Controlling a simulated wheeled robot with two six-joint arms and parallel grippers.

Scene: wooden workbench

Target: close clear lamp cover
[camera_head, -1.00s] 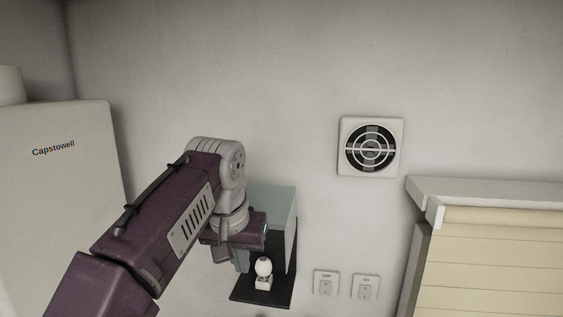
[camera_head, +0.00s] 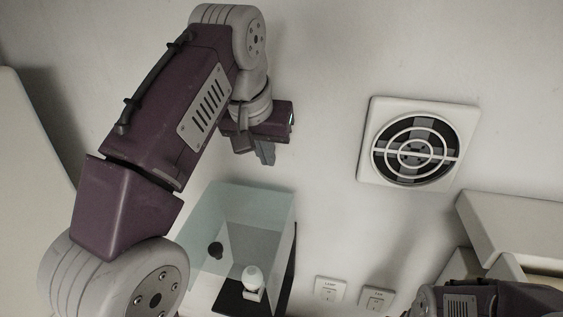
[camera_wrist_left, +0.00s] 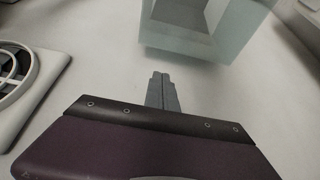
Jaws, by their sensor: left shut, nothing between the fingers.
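In the left wrist view, the shut fingertips (camera_wrist_left: 162,76) point toward the cover (camera_wrist_left: 188,42), with a gap between. My right gripper is out of view.
A round wall vent (camera_head: 417,145) is to the right of the left gripper. Two wall switches (camera_head: 330,290) (camera_head: 377,297) sit right of the lamp. Part of my right arm shows at the lower right.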

